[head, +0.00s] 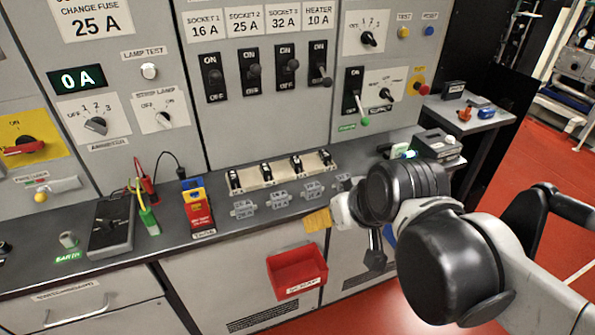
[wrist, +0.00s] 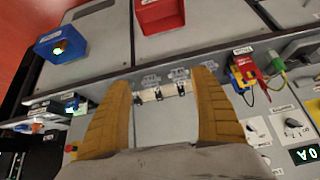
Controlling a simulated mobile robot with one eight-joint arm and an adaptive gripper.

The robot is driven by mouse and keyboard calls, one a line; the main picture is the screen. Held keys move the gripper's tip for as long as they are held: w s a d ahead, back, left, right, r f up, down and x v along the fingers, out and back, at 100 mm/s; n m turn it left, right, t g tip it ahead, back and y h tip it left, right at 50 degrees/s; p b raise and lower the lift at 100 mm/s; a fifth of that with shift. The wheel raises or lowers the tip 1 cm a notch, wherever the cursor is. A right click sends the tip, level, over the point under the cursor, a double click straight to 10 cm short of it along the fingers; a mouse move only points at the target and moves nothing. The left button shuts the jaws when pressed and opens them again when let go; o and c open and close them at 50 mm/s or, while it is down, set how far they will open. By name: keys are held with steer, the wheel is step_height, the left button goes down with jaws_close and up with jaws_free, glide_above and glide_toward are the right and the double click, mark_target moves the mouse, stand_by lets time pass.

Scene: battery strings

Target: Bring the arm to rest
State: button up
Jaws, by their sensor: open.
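My arm (head: 430,235) reaches in from the right in the head view, bent in front of the bench. My gripper (head: 318,220) is at the bench's front edge, above and to the right of the red bin; one yellow finger shows and the other is hidden. In the wrist view my gripper (wrist: 163,78) has its two yellow fingers spread wide apart, with nothing between them. Beyond the fingers are the bench and the panel face. I cannot tell the exact gap between the fingers and the bench.
The red scrap bin (head: 296,272) hangs on the bench front. A cream fuse rack (head: 278,172), a black meter (head: 112,226) and a tester with leads lie on the bench (head: 75,262). A blue bin (wrist: 62,44) shows in the wrist view. Red floor is open at right.

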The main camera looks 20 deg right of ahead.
steer(key=shift+s+a+f, duration=0.2)
steer(key=shift+s+a, duration=0.05)
steer(key=shift+s, duration=0.45)
steer(key=shift+s+a+f, duration=0.15)
steer(key=shift+s+a, duration=0.1)
steer(key=shift+s, duration=0.45)
